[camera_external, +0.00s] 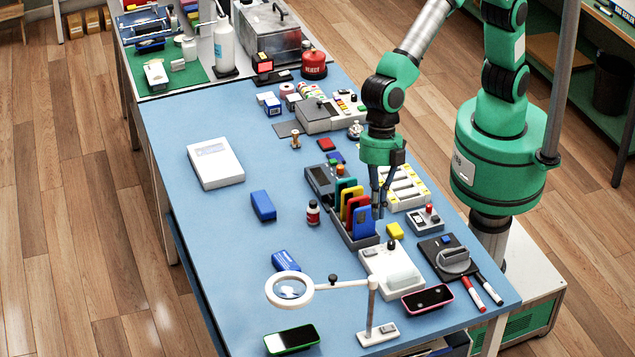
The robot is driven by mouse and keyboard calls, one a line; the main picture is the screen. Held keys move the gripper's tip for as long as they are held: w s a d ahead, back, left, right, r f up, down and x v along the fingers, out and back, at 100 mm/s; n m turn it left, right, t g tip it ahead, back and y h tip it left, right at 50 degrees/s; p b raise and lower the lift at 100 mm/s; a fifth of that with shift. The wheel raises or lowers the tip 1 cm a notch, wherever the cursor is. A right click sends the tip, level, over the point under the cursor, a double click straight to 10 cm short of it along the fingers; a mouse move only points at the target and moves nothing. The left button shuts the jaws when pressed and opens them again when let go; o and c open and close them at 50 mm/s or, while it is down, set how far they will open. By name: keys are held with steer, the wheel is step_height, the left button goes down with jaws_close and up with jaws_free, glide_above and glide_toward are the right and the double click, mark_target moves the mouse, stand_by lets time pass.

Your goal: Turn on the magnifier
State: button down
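The magnifier has a white ring lens (268,292) on a thin horizontal arm, carried by an upright post at the front of the blue table. The post stands on a small white base (370,340). A small dark mark shows on top of the base; whether it is a switch is too small to tell. No glow shows on the ring. My gripper (379,207) points down beside the right end of a dark rack with coloured slabs, well behind the magnifier base. Its dark fingers look close together, but the gap is unclear. I see nothing held in it.
Between gripper and base stand a white device (392,272), a pink-edged phone (427,299) and a yellow block (395,230). The dark rack (352,238) is beside the gripper. A green-edged phone (291,339) lies left of the base. The table's left side is mostly clear.

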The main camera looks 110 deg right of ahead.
steer(key=a+f+n+g, duration=0.1)
steer(key=a+f+n, duration=0.2)
steer(key=a+f, duration=0.8)
steer(key=shift+w+f, duration=0.3)
steer(key=shift+w, duration=0.05)
steer(key=shift+f, duration=0.1)
steer(key=b, duration=0.3)
glide_above(387, 328)
step_height(387, 328, down, 12)
steer(key=shift+a, duration=0.1)
steer(key=shift+w+f, duration=0.1)
steer(key=shift+f, duration=0.6)
